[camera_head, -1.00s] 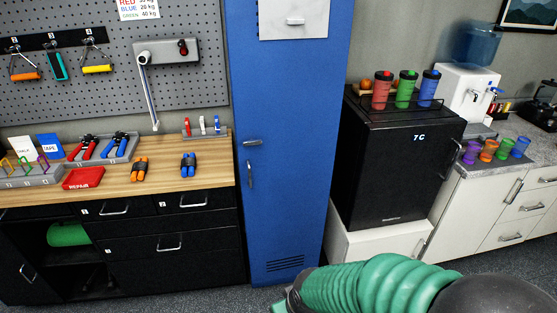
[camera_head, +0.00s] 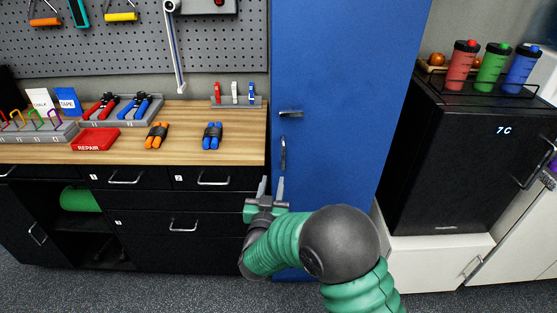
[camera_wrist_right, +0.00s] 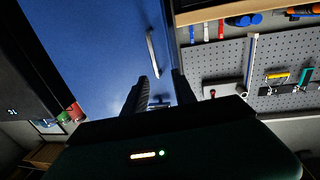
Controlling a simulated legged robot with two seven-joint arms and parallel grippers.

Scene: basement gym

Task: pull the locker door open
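The blue locker door (camera_head: 335,90) is shut. It has a dark lever latch (camera_head: 291,113) near its left edge and a slim vertical pull handle (camera_head: 283,153) just below. My right gripper (camera_head: 272,186) is open and empty, its two fingers pointing up, just below the pull handle and apart from it. In the right wrist view the open fingers (camera_wrist_right: 158,90) point toward the door (camera_wrist_right: 95,45), and the pull handle (camera_wrist_right: 152,53) lies beyond their tips. My left gripper is not in view.
A wooden workbench (camera_head: 60,153) with black drawers stands left of the locker, its edge close to my right gripper. A black fridge (camera_head: 460,150) on a white base stands to the right. Grey floor shows in front.

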